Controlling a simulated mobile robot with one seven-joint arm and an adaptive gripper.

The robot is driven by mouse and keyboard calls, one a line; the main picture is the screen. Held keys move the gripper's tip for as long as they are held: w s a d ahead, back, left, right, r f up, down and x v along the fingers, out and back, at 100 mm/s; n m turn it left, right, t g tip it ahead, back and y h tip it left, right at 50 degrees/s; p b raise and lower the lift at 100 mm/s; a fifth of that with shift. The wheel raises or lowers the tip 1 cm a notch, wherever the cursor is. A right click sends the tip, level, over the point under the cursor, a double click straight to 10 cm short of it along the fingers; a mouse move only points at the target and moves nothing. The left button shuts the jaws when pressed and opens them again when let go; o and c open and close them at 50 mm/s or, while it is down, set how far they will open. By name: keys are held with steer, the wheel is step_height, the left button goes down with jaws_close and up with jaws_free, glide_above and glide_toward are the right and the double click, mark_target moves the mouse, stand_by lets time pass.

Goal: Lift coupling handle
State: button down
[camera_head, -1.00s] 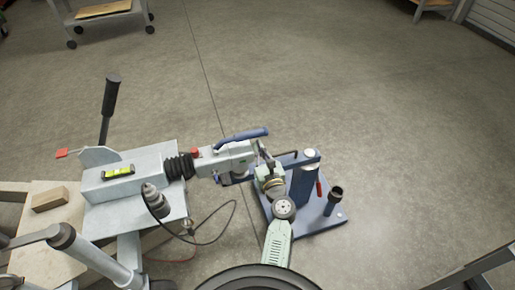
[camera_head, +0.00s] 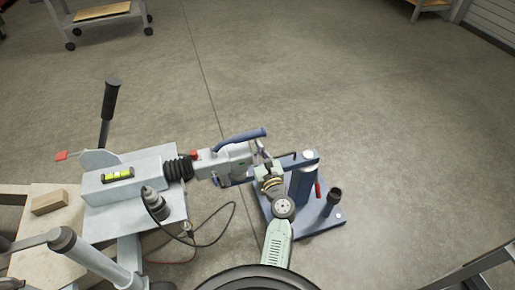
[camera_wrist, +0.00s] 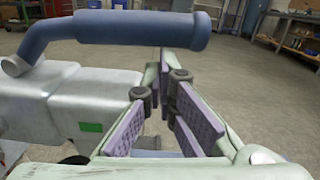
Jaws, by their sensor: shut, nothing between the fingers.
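The coupling handle (camera_head: 240,138) is a blue bar on top of the grey coupling head (camera_head: 232,157), at the front of the trailer frame. In the head view it slants up towards its free right end. In the wrist view the handle (camera_wrist: 120,28) crosses the upper left, joined by a bend at its left, with its free end above my fingers. The coupling head (camera_wrist: 70,105) lies below it, with a green patch. My gripper (camera_head: 262,153) is at the coupling's right end. In the wrist view my gripper (camera_wrist: 165,75) is shut and empty, its purple-padded fingers below the handle's free end.
A blue stand (camera_head: 305,185) with a base plate is right of the coupling. A black upright lever (camera_head: 108,100) and a yellow level (camera_head: 118,174) are on the trailer frame. A cart (camera_head: 100,15) stands at the back left.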

steer(key=s+a+r+n+p, duration=0.1)
steer(key=a+r+n+p, duration=0.4)
steer(key=r+n, duration=0.5)
steer(key=shift+s+a+r+n+p, duration=0.35)
steer(key=shift+s+r+n+p, duration=0.05)
steer(key=shift+r+p, duration=0.25)
steer(key=shift+y, duration=0.4)
steer(key=shift+s+f+g, duration=0.1)
steer(key=shift+s+g, duration=0.05)
steer(key=shift+g, duration=0.15)
